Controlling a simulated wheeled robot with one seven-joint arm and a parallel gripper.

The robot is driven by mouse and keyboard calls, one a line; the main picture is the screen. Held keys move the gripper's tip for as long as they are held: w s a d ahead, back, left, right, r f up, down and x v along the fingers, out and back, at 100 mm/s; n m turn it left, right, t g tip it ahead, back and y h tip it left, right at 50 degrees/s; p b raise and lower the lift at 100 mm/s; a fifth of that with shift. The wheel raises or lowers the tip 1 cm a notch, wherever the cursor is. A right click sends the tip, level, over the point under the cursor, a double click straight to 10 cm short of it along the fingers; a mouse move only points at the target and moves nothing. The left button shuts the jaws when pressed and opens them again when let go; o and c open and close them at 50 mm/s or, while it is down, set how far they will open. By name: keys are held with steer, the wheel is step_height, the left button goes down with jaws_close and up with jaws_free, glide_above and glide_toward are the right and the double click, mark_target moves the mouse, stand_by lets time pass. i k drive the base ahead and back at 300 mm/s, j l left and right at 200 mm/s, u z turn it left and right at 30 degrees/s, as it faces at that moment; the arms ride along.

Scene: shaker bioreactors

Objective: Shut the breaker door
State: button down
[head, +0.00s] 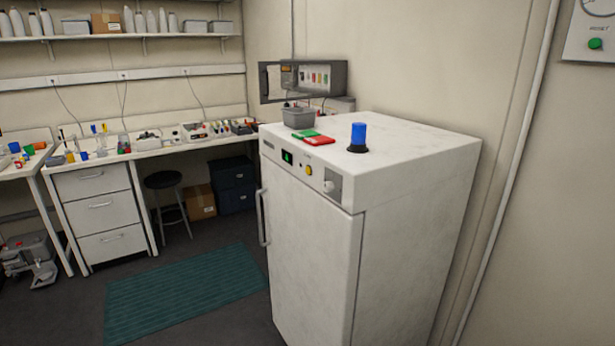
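A dark grey breaker box (337,78) is on the back wall, behind and above the white cabinet. A row of small coloured breakers (314,77) shows inside it. Its breaker door (264,82) appears as a dark frame at the box's left, and it stands open, swung out to the left. The lower edge of the box is close to things on and behind the cabinet top. My gripper is not in view.
A tall white cabinet (310,240) stands in front of the box, with a grey bin (298,117), red and green pieces and a blue beacon (358,136) on top. Benches line the left. The floor around the green mat (185,290) is clear.

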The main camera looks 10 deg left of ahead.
mark_target(263, 79)
steer(key=i+j+u, duration=0.15)
steer(key=i+u, duration=0.25)
steer(key=i, duration=0.2)
steer(key=i+u, duration=0.4)
steer(key=i, duration=0.2)
steer(key=i+z, duration=0.25)
steer(key=i, duration=0.3)
steer(key=i+j+z, duration=0.25)
steer(key=i, duration=0.25)
steer(key=k, duration=0.95)
